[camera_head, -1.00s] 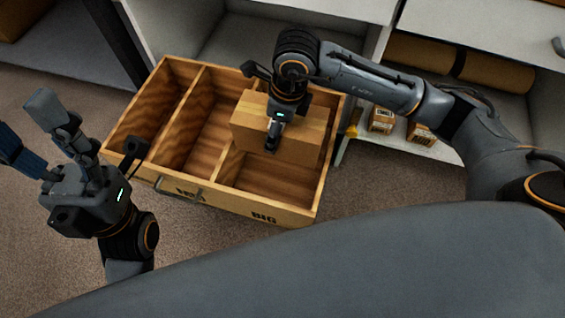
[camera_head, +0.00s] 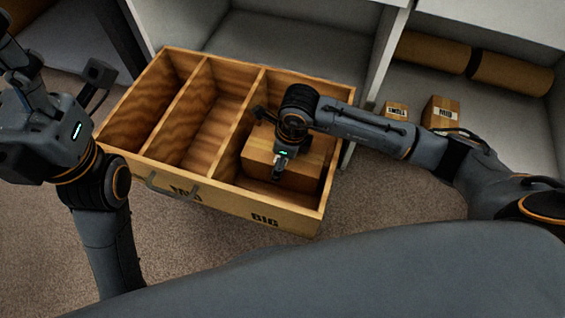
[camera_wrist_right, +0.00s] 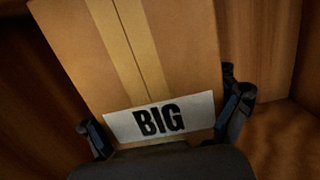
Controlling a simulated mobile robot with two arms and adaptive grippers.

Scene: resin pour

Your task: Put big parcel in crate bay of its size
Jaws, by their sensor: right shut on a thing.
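The big parcel (camera_head: 262,151) is a brown cardboard box with a tape strip. It sits within the right bay of the wooden crate (camera_head: 230,203), whose front is marked BIG below that bay. My right gripper (camera_head: 279,168) is shut on the parcel from above. In the right wrist view the parcel (camera_wrist_right: 170,60) fills the middle, its BIG label facing me, with fingers on both sides. Whether its underside touches the bay floor is hidden. My left gripper (camera_head: 70,80) is empty, left of the crate, with its fingers spread apart.
The crate's middle and left bays are empty. Two smaller parcels, one labelled LIGHT (camera_head: 397,112) and another (camera_head: 441,112), stand on the shelf at right. A brown roll (camera_head: 510,72) lies behind them. Carpet (camera_head: 390,200) is clear right of the crate.

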